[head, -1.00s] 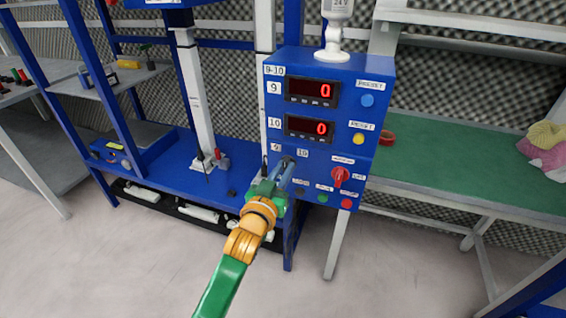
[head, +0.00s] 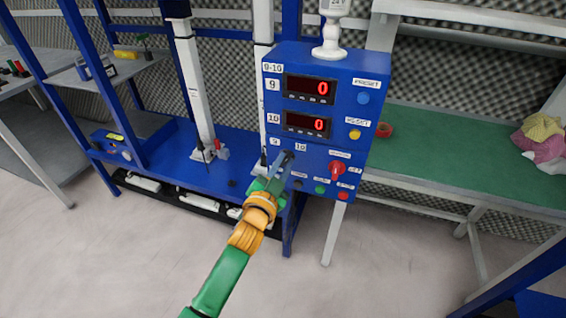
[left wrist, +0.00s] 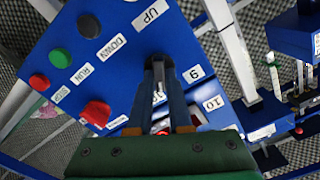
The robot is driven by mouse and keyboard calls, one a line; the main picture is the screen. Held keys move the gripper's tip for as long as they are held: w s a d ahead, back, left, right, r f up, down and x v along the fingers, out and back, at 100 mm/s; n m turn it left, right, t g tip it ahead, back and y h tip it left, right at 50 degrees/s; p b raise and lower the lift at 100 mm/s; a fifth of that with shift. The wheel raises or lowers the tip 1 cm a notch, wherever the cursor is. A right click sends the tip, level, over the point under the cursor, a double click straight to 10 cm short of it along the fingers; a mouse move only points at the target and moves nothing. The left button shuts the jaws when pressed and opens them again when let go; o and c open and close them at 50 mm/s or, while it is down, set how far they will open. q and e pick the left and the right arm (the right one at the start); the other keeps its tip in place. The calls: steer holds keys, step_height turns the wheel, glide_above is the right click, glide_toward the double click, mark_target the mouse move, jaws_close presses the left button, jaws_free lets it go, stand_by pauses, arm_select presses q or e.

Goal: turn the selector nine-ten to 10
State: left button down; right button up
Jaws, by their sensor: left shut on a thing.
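The blue control box (head: 338,60) stands in the middle of the head view. Its selector nine-ten is a dark knob below the labels 9 (head: 275,141) and 10 (head: 300,147), mostly hidden by my fingers. My left gripper (head: 285,160) reaches it from below and is shut on it. In the left wrist view the selector's dark rim (left wrist: 157,57) shows at the tips of my left gripper's fingers (left wrist: 158,68). Its pointing direction is hidden. My right gripper is not in view.
A red knob (head: 337,168), a green button (head: 320,189) and a red button (head: 343,196) sit close to the right of my gripper. Two displays (head: 309,88) read 0. A green-topped bench (head: 450,150) stands to the right. Floor in front is clear.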

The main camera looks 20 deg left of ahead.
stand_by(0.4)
arm_select(q)
steer(key=c, duration=0.8)
jaws_free()
steer(key=shift+c, duration=0.2)
steer(key=s, duration=0.7)
steer(key=shift+a, duration=0.15)
